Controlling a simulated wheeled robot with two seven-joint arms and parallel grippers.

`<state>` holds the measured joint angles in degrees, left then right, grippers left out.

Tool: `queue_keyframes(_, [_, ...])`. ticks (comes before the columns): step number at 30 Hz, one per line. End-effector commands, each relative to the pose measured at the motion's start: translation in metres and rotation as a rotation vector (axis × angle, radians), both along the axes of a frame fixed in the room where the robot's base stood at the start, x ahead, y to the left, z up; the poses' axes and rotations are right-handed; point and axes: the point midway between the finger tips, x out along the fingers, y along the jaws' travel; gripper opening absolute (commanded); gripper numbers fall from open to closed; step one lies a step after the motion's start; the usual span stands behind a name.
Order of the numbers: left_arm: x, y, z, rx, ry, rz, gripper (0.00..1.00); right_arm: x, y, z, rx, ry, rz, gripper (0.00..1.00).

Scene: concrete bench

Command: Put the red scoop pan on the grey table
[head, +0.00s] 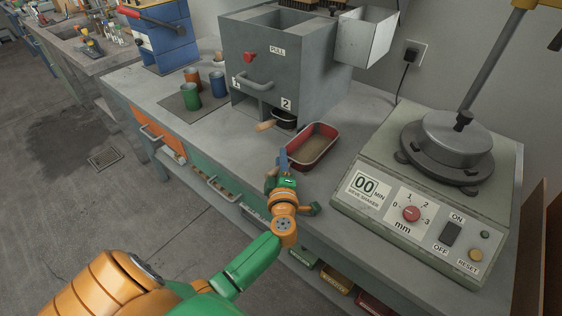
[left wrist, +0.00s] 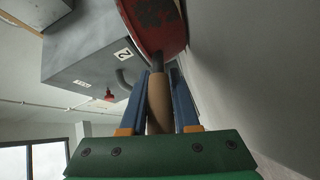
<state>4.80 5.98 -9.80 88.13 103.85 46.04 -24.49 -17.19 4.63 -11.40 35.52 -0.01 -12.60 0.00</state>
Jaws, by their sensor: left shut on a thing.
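The red scoop pan (head: 327,133) has a red rim and brownish, sand-like contents, in the middle of the head view. My left gripper (head: 284,160) is at its near left side. In the left wrist view, my left gripper (left wrist: 159,90) is shut on the pan's tan handle (left wrist: 159,104), with a blue finger on each side. The red pan body (left wrist: 155,22) shows beyond the fingertips with a dark worn patch. The grey table (head: 345,215) extends around and beneath the pan in the head view. I cannot tell whether the pan touches it. My right gripper is not in view.
A grey machine (head: 262,65) with numbered openings stands behind the pan; a wooden handle (head: 266,126) sticks out there. A sieve shaker (head: 430,190) stands at right. Several coloured cups (head: 191,96) stand at left. Bare tabletop lies left of the pan.

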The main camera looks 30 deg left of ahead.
Motion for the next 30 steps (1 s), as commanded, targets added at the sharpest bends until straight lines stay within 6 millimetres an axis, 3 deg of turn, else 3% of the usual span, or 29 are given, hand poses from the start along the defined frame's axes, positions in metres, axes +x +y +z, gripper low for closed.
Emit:
queue_keyframes(2, [0.0,0.0,-0.003,0.001,-0.001,0.001,0.0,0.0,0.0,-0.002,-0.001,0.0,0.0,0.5])
queue_keyframes(3, [0.0,0.0,-0.002,0.001,0.001,0.0,0.4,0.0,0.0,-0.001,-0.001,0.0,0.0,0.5])
queue_keyframes(5, [0.0,0.0,-0.002,0.001,0.001,0.0,0.56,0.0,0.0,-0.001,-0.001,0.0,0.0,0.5])
queue_keyframes(6, [0.0,0.0,-0.002,0.0,0.0,0.0,0.59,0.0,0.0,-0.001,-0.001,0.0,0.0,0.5])
queue_keyframes(17, [-0.004,-0.003,0.001,-0.001,0.001,-0.002,0.59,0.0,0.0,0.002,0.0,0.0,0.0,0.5])
queue_keyframes(30, [-0.082,-0.06,0.005,-0.002,0.004,-0.001,0.59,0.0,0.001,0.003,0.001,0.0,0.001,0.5])
